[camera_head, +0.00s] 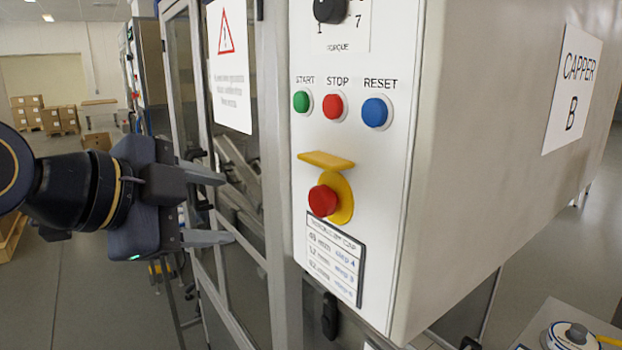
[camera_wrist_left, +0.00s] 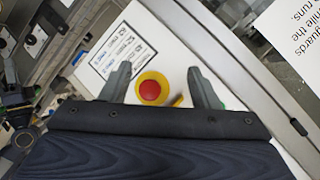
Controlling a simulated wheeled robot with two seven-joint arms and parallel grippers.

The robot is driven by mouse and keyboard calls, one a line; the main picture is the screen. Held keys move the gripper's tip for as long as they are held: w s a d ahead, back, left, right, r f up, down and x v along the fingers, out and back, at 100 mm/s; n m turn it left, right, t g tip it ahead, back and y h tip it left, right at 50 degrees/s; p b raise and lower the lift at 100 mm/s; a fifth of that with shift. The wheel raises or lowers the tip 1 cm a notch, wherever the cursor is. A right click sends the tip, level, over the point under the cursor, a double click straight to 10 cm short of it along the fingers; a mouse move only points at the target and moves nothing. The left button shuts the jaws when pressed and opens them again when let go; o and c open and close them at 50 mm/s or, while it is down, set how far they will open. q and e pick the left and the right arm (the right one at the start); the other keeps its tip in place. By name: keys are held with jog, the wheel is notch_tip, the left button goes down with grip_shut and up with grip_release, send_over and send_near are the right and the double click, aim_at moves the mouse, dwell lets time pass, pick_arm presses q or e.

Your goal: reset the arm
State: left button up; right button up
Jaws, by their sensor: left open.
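My left gripper (camera_head: 215,208) comes in from the left in the head view, in front of the machine's glass door. Its two fingers are spread apart with nothing between them, and it is apart from the control panel. In the left wrist view the open fingers (camera_wrist_left: 160,88) frame a red mushroom button (camera_wrist_left: 150,90) on a yellow disc, which lies beyond them. In the head view that red button (camera_head: 322,200) sits low on the white panel (camera_head: 385,190), under a yellow flap (camera_head: 326,160). My right gripper is in neither view.
Green START (camera_head: 301,101), red STOP (camera_head: 333,105) and blue RESET (camera_head: 376,112) buttons sit above, with a black torque knob (camera_head: 330,9) on top. The metal door frame (camera_head: 272,150) stands beside the panel. Stacked boxes (camera_head: 58,118) are far left.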

pick_arm(q)
jog(key=s+a+f+n+g+y, duration=0.1)
jog(key=s+a+f+n, duration=0.2)
jog(key=f+n, duration=0.3)
jog(key=s+a+f+n+g+y, duration=0.1)
jog(key=s+f+n, duration=0.5)
jog(key=f, duration=1.1)
jog(key=s+a+f+n+g+y, duration=0.2)
jog(key=s+a+f+n, duration=0.2)
jog(key=f+n, duration=0.4)
notch_tip(320, 180, down, 4)
jog(key=shift+s+a+r, duration=0.1)
jog(key=shift+s+a, duration=0.3)
jog(key=shift+s, duration=0.2)
